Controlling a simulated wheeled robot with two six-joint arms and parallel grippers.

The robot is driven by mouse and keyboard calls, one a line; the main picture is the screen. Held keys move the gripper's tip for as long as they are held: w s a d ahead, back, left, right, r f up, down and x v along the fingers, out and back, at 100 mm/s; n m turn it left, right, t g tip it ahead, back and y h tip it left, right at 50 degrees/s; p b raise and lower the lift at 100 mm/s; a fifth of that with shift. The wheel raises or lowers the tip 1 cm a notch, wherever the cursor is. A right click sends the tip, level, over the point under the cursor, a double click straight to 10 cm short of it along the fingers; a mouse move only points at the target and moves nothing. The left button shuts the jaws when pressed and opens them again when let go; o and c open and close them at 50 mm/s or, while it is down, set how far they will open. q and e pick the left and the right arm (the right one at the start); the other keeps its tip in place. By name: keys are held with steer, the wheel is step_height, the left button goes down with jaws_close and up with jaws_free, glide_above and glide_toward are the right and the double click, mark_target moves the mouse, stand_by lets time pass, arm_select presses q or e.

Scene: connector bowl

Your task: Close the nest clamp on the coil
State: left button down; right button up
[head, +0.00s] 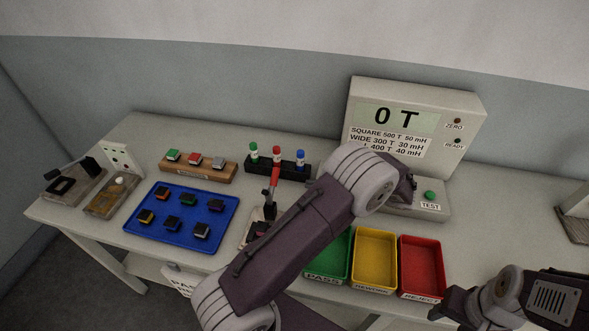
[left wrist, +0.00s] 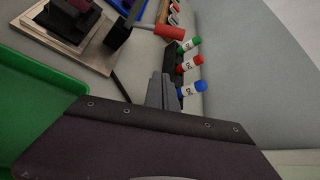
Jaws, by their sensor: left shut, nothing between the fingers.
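The nest (head: 247,236) stands left of my left forearm, which hides part of it. A dark coil (head: 259,229) sits in it; the coil also shows at the top of the left wrist view (left wrist: 75,18). The clamp's red handle (head: 274,180) stands up, raised off the coil, and also shows in the left wrist view (left wrist: 168,31). My left gripper (left wrist: 160,80) is shut and empty, right of the clamp and near the marker block. In the head view it is mostly behind my forearm. My right gripper (head: 440,311) is at lower right; its fingers are unclear.
Green, yellow (head: 375,258) and red (head: 422,265) bins line the front edge. The marker block (head: 280,167) stands behind the clamp. A tester (head: 415,125) reads "0 T". A blue tray (head: 182,217) of several coils lies left. Another lever fixture (head: 72,186) is far left.

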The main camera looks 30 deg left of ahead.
mark_target(273, 182)
arm_select(q)
steer(key=x, duration=0.5)
steer(key=p+x, duration=0.1)
steer(key=x, duration=0.2)
steer(key=shift+s+a, duration=0.25)
steer(key=shift+s+a+r+p, duration=0.3)
steer(key=shift+s+r, duration=0.1)
steer(key=shift+r, duration=0.1)
steer(key=shift+s+a+r+p, duration=0.15)
steer(key=shift+s+r+p, duration=0.2)
steer(key=shift+r, duration=0.15)
steer(key=shift+s+r, duration=0.3)
steer(key=shift+s, duration=0.05)
arm_select(e)
steer(key=shift+s+d+r, duration=0.1)
steer(key=shift+d+r, duration=0.05)
steer(key=shift+r, duration=0.4)
steer(key=shift+d+r, duration=0.15)
steer(key=shift+r, duration=0.4)
steer(key=shift+f, duration=0.1)
